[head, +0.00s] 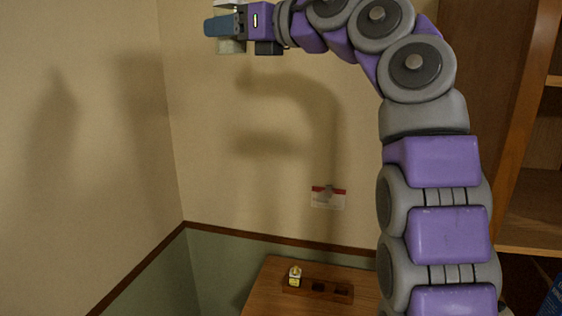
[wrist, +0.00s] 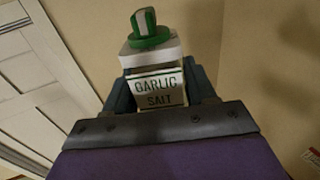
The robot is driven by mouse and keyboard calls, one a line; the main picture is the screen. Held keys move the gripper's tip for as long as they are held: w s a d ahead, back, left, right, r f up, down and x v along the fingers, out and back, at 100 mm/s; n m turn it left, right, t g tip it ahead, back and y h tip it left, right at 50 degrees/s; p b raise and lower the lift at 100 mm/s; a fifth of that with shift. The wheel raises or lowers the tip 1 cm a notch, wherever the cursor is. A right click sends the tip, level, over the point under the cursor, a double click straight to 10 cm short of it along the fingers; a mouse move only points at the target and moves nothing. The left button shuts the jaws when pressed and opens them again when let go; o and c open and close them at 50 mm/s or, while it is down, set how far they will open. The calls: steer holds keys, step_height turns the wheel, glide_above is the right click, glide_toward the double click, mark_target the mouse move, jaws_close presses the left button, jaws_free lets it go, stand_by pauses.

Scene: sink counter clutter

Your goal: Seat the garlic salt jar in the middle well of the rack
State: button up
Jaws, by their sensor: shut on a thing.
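The garlic salt jar (wrist: 157,88) fills the middle of the wrist view. It has a white lid with a green-and-white top, and its label reads GARLIC SALT. My gripper (head: 218,27) is shut on it, with a blue finger at each side. In the head view the jar's pale body (head: 231,47) shows below the fingers, high above the table at the upper left. The rack (head: 304,291) is a low brown block on the table, far below and right of my gripper. Its middle and right wells look dark and empty.
A small jar with a yellowish top (head: 295,275) stands in the rack's left well. The wooden table (head: 262,290) is otherwise clear where visible. Walls meet in a corner behind it. A red-and-white wall sign (head: 328,199) hangs above, and a wooden shelf (head: 530,130) stands at right.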

steer(key=w+a+f+m+t+h+b, duration=0.1)
steer(key=w+f+m+t+h+b, duration=0.15)
steer(key=w+f, duration=1)
steer(key=w+f+m+t+h+b, duration=0.2)
steer(key=w+f+m+t+h, duration=0.15)
steer(key=w+f, duration=0.85)
step_height(320, 180, down, 28)
steer(key=d+m+t+h+b, duration=0.25)
steer(key=m+h, duration=0.25)
steer(key=h, duration=0.4)
steer(key=s+d+f+m+g+h+b, duration=0.25)
steer(key=s+d+f+h, duration=0.2)
steer(key=f, duration=0.45)
steer(key=s+d+f+m+g+h+b, duration=0.1)
steer(key=s+d+f+m+h, duration=0.35)
steer(key=f, duration=0.45)
steer(key=s+d+f+m+g+h+b, duration=0.25)
steer(key=s+d+f, duration=0.3)
steer(key=f, duration=0.35)
steer(key=s+d+m+h, duration=0.1)
steer(key=s+d+h, duration=0.2)
steer(key=s+d, duration=0.35)
step_height(320, 180, up, 14)
steer(key=w+n+t+y, duration=0.2)
steer(key=n+t+y, duration=0.3)
steer(key=y, duration=0.4)
steer(key=shift+w+f+n, duration=0.2)
steer(key=shift+n, duration=0.65)
